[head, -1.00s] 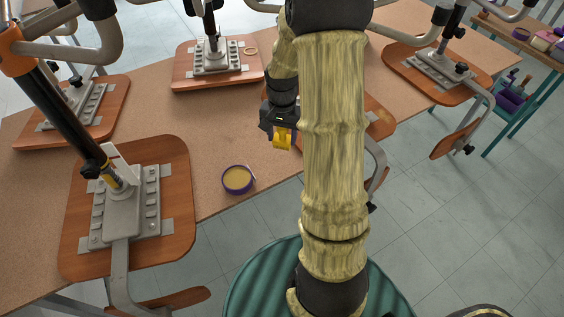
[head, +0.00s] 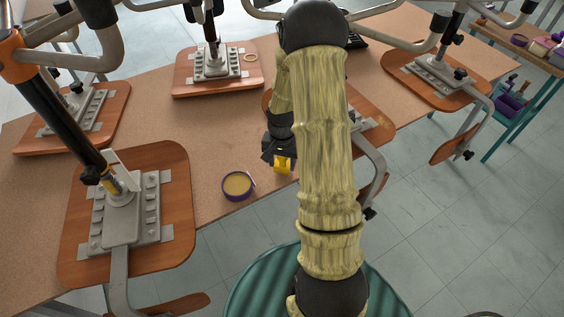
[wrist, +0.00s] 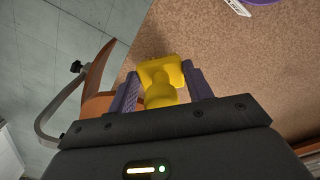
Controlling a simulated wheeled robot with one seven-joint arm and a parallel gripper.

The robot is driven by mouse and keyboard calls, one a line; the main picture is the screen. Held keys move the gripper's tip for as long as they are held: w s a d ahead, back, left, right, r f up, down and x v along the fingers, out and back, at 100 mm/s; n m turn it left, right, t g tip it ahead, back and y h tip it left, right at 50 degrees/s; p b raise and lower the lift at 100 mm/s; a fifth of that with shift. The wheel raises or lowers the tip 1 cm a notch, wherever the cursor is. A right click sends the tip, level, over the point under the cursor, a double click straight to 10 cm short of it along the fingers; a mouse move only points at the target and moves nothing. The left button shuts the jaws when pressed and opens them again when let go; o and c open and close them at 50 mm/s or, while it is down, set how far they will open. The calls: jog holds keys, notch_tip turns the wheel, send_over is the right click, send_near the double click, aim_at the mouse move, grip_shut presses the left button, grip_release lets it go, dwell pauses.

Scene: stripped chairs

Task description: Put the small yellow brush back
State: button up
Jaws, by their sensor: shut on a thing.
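The small yellow brush (head: 284,166) is held in my gripper (head: 281,158), over the brown worktop's front part and right of a round purple tin (head: 237,186). In the wrist view the yellow brush (wrist: 161,75) sits between the two purple fingers, with a squarish far end and a rounded near part. My gripper (wrist: 165,88) is shut on it. I cannot tell whether the brush touches the worktop. Bristles do not show clearly.
Stripped chairs with wooden seats and metal frames stand upside down on the worktop (head: 225,130), on both sides of my arm. A teal trolley (head: 541,90) at the right carries purple holders (head: 511,100) and tins. Floor is clear between.

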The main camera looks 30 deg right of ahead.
jog(key=shift+f, duration=0.3)
jog(key=o, duration=0.9)
jog(key=shift+r, duration=0.1)
notch_tip(320, 180, up, 12)
jog(key=shift+f, duration=0.1)
dwell(0.3)
